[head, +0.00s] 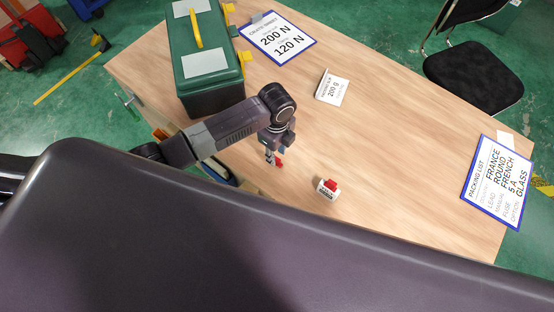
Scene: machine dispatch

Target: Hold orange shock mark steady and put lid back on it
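My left gripper (274,155) hangs over the near-left part of the wooden table, pointing down. A small red piece (279,162) shows at its fingertips; I cannot tell whether it is held or lies behind them. A small white block (327,192) with dark print and a red piece (331,184) on top stands on the table to the right of the gripper, apart from it. I cannot make out which piece is the orange shock mark or its lid.
A green toolbox (209,70) stands at the table's far left. Signs lie on the table (410,130): a blue-framed force sign (277,38), a small white 200 g card (332,88) and a packing list (497,182) at the right edge. A black chair (474,78) stands beyond. The table's middle is clear.

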